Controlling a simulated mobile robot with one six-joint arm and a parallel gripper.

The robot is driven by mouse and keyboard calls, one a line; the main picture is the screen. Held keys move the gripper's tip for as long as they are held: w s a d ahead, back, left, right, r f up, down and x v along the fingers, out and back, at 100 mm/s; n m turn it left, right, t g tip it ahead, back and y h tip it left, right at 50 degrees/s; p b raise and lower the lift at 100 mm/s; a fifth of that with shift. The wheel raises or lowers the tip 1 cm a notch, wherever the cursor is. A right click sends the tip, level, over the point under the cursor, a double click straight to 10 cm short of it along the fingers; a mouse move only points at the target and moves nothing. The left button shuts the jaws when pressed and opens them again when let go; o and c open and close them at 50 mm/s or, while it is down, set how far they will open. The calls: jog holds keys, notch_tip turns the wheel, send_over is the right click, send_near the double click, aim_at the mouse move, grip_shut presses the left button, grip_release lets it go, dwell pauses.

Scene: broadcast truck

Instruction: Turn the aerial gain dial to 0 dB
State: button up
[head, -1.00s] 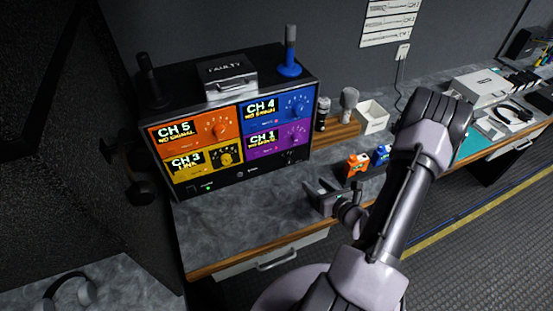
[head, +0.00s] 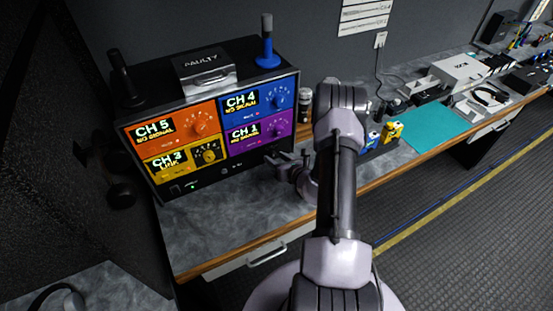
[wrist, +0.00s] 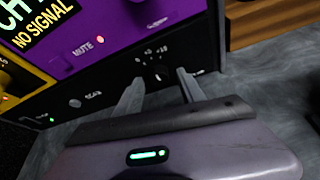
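The aerial gain dial (wrist: 159,73) appears to be the small black knob at the lower right of the receiver's black bottom strip. Small white scale marks arc above it, with +10 seemingly at the right end. Its pointer is too dark and small to read. My gripper (wrist: 160,79) is open in the wrist view, with one finger on each side of the knob. Contact with the knob cannot be told. In the head view my gripper (head: 279,164) is at the receiver's lower right front, and the dial is hard to make out there.
The receiver (head: 215,172) has orange, blue, yellow and purple channel panels; the purple panel (wrist: 130,25) is just above the dial. The grey bench top (head: 235,215) is clear in front. Battery packs (head: 392,131) and a teal mat (head: 428,126) lie to the right.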

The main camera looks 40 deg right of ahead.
grip_shut()
jog(key=n+h+b, duration=0.1)
jog(key=n+b, duration=0.1)
jog(key=shift+a+f+n+h, duration=0.1)
jog(key=shift+a+n+h, duration=0.05)
jog(key=shift+n+h, duration=0.2)
jog(key=shift+n+g+h+b, duration=0.3)
jog(key=shift+n+h+b, duration=0.25)
jog(key=shift+b, duration=0.3)
jog(key=shift+o, duration=0.9)
grip_release()
jog(key=shift+r, duration=0.2)
